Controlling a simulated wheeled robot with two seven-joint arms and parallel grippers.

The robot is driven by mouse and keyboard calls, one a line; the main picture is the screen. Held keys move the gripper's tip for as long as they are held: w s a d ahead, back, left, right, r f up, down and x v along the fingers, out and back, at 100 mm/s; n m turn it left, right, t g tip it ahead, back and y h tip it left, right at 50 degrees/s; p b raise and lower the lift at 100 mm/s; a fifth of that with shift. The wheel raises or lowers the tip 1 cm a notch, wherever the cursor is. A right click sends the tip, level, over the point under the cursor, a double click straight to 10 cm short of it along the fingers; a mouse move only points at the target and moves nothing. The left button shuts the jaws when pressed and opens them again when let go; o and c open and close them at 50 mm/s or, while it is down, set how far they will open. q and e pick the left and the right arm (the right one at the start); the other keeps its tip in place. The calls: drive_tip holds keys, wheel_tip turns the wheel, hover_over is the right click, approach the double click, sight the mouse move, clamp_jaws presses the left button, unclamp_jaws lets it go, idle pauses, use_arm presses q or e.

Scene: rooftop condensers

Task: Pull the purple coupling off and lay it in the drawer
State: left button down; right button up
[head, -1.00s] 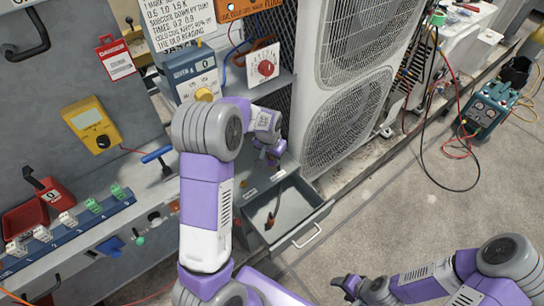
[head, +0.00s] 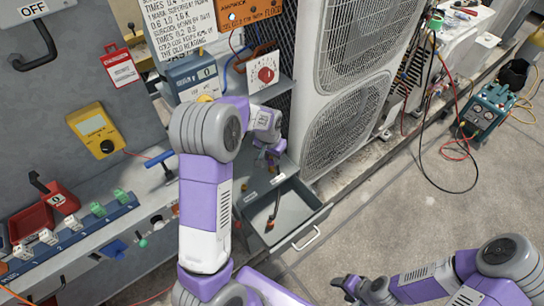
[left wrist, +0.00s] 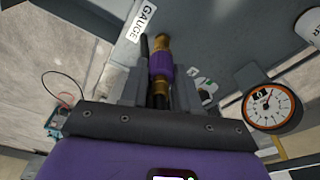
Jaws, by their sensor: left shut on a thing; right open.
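The purple coupling (left wrist: 161,66), with brass-coloured ends, sits between the fingers of my left gripper (left wrist: 158,92) in the left wrist view. The gripper is shut on it. I cannot tell whether its far end touches anything. In the head view my left gripper (head: 271,157) is above the back of the open drawer (head: 313,222), and the coupling is not clear there. The grey drawer holds a thin reddish-brown item with a dark end (head: 273,212). My right gripper (head: 347,287) is open and empty over the floor at the lower right.
A GAUGE label (left wrist: 142,22) and a round orange-rimmed gauge (left wrist: 268,107) are near the left gripper. A red-and-white dial (head: 265,75) stands behind my left arm. A tall white condenser (head: 345,120) stands behind the drawer. The floor to the right is mostly clear.

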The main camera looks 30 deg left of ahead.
use_arm(q)
drive_tip(key=shift+r+p, duration=0.8)
drive_tip(key=shift+r, duration=0.3)
drive_tip(key=shift+d, duration=0.1)
